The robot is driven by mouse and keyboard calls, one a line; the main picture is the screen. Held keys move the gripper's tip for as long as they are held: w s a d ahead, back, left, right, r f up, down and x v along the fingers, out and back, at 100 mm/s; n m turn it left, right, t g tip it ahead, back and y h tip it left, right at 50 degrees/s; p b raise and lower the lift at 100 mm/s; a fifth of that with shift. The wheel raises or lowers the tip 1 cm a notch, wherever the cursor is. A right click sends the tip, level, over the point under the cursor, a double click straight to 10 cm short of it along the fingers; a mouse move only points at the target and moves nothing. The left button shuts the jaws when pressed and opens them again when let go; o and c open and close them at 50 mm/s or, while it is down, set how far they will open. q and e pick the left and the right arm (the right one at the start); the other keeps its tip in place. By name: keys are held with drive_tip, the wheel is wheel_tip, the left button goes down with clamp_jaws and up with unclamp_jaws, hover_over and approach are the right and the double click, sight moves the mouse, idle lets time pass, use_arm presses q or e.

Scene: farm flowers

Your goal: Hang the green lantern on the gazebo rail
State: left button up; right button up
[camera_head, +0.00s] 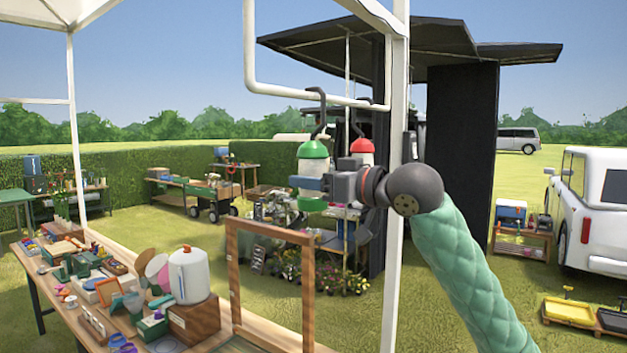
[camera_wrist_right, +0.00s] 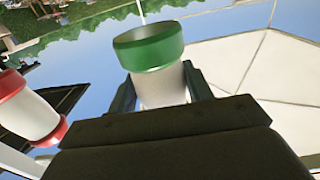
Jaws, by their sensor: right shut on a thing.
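The green lantern (camera_head: 312,150) has a green cap, a pale body and a green base. It hangs upright below the white gazebo rail (camera_head: 280,91), with its dark hook (camera_head: 319,112) reaching up to the rail. The hook's curved top appears at rail height; I cannot tell whether it bears on the rail. My right gripper (camera_head: 308,184) is shut on the lantern's pale body. In the right wrist view the lantern's green base (camera_wrist_right: 148,46) and body (camera_wrist_right: 160,86) show between the fingers. My left gripper is not in view.
A red lantern (camera_head: 362,147) hangs just right of the green one; it also shows in the right wrist view (camera_wrist_right: 28,108). A white post (camera_head: 398,90) stands right of both. A cluttered table (camera_head: 110,268) with a wooden frame (camera_head: 233,265) is below left.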

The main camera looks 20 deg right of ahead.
drive_tip(key=shift+f, duration=0.1)
drive_tip(key=o, duration=1)
drive_tip(key=shift+c, duration=0.2)
drive_tip(key=o, duration=0.3)
drive_tip(key=shift+v, duration=0.9)
use_arm(q)
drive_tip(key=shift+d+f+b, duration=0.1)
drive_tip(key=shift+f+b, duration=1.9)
drive_tip(key=shift+b, duration=0.05)
use_arm(e)
drive_tip(key=f+v, duration=0.1)
drive_tip(key=v, duration=1.1)
drive_tip(key=shift+f, duration=0.2)
